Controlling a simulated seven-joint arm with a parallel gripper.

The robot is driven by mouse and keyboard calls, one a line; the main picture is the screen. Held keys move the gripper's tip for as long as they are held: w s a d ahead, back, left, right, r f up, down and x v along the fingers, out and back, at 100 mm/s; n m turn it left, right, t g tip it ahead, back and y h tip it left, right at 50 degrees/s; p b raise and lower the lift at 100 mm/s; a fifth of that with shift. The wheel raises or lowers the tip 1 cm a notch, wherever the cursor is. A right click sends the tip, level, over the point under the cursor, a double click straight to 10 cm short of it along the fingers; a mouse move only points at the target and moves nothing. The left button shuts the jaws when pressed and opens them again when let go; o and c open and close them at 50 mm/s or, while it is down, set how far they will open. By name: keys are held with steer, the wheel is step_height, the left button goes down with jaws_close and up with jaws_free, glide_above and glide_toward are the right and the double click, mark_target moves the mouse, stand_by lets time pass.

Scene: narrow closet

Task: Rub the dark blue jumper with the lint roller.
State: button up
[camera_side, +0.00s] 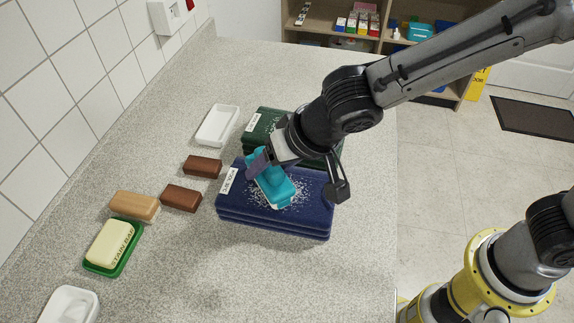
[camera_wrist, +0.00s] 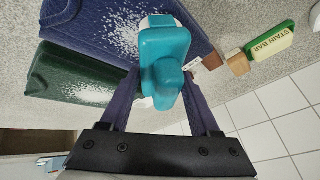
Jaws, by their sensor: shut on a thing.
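The dark blue jumper (camera_side: 275,225) lies folded on the speckled counter, with white lint scattered over its top; it also shows in the wrist view (camera_wrist: 85,22). My gripper (camera_side: 264,168) is shut on the teal lint roller (camera_side: 273,188). The roller is over the middle of the linty patch and hides part of it. It looks at or very close to the cloth, but I cannot tell if it touches.
A folded dark green jumper (camera_side: 262,122), also linty, lies directly behind. To the left are two brown blocks (camera_side: 181,198) (camera_side: 202,166), a tan block (camera_side: 135,205), a stain bar (camera_side: 110,243) on a green dish and white trays (camera_side: 218,125) (camera_side: 70,306). A tiled wall bounds the left.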

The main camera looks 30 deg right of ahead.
steer(key=shift+w+a, duration=1.45)
steer(key=shift+s+d, duration=3.95)
steer(key=shift+d, duration=0.05)
steer(key=shift+s+a, duration=0.1)
steer(key=shift+s, duration=0.15)
steer(key=shift+a, duration=0.6)
steer(key=shift+w+a, duration=3.75)
steer(key=shift+w, duration=0.05)
steer(key=shift+s+d, duration=4.05)
steer(key=shift+d, duration=0.05)
step_height(320, 180, up, 8)
steer(key=shift+r, duration=0.15)
